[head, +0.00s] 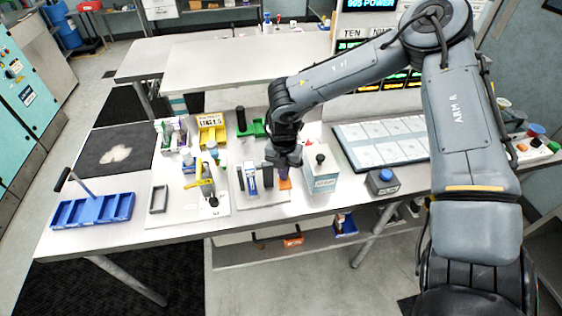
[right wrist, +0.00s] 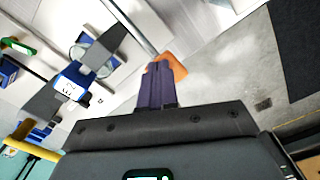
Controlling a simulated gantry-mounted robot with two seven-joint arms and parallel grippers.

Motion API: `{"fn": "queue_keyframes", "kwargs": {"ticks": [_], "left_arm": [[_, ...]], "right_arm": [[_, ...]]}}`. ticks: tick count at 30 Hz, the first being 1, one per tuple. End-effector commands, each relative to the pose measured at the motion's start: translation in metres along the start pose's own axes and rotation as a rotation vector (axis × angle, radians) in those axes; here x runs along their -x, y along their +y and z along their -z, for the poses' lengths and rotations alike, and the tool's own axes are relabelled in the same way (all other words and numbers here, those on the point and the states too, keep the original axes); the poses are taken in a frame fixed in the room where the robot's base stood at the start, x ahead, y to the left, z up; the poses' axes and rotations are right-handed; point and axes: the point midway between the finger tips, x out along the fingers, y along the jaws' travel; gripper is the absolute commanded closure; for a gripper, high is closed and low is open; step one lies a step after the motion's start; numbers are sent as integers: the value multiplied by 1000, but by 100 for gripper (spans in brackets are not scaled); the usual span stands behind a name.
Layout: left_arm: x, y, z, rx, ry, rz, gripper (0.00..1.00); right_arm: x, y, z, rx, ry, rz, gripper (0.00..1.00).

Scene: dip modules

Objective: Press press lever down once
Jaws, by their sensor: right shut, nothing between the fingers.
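An orange pad (head: 285,184), which looks like the end of the press lever, shows just below my right gripper (head: 284,176) in the head view. In the right wrist view the orange pad (right wrist: 172,68) sits at the end of a thin metal rod, just beyond the fingertips of my right gripper (right wrist: 157,70). The purple fingers are shut together with nothing between them. They overlap the pad's edge in the picture; I cannot tell whether they touch it. A blue and white block (head: 252,179) stands on the plate left of the gripper. My left gripper is not in view.
A yellow-handled fixture (head: 204,184) and blue bins (head: 92,212) stand to the left. The table's front edge is near.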

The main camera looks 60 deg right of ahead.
Motion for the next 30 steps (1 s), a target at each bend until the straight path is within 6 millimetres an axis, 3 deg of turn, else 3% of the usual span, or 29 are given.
{"fn": "queue_keyframes", "kwargs": {"ticks": [30], "left_arm": [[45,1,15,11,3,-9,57]], "right_arm": [[75,0,0,0,0,0,100]]}}
